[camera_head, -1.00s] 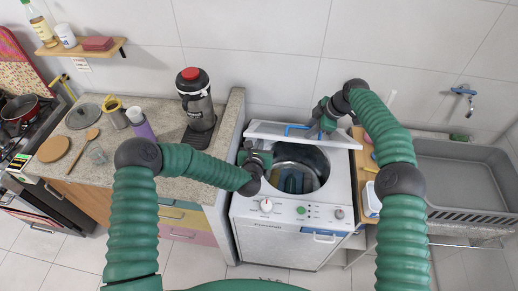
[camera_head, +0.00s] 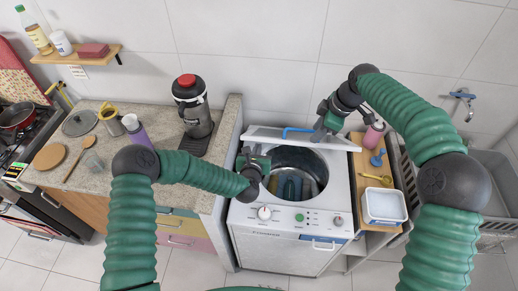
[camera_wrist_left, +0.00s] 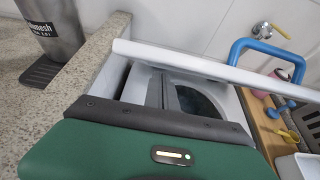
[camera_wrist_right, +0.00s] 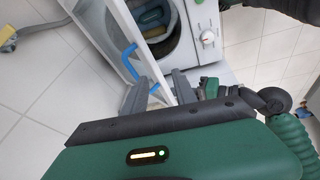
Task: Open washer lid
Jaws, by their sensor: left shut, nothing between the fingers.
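The white top-loading washer (camera_head: 292,224) stands in the middle, its round drum opening showing bluish items. Its white lid (camera_head: 345,144) is raised and tilted up behind the opening, with a blue handle (camera_head: 298,131) on it; the lid also shows in the right wrist view (camera_wrist_right: 124,25). My left gripper (camera_head: 254,158) is shut and empty over the left side of the washer top, in front of the lid. My right gripper (camera_head: 322,130) is at the lid's upper edge, right of the handle. Its fingers (camera_wrist_right: 160,90) stand apart on either side of the lid panel; whether they press on it is unclear.
On the right, a wooden board (camera_head: 375,241) carries a pink bottle (camera_head: 373,135), a spoon (camera_head: 376,178) and a white tray (camera_head: 384,206). A grey sink (camera_head: 490,165) lies beyond.

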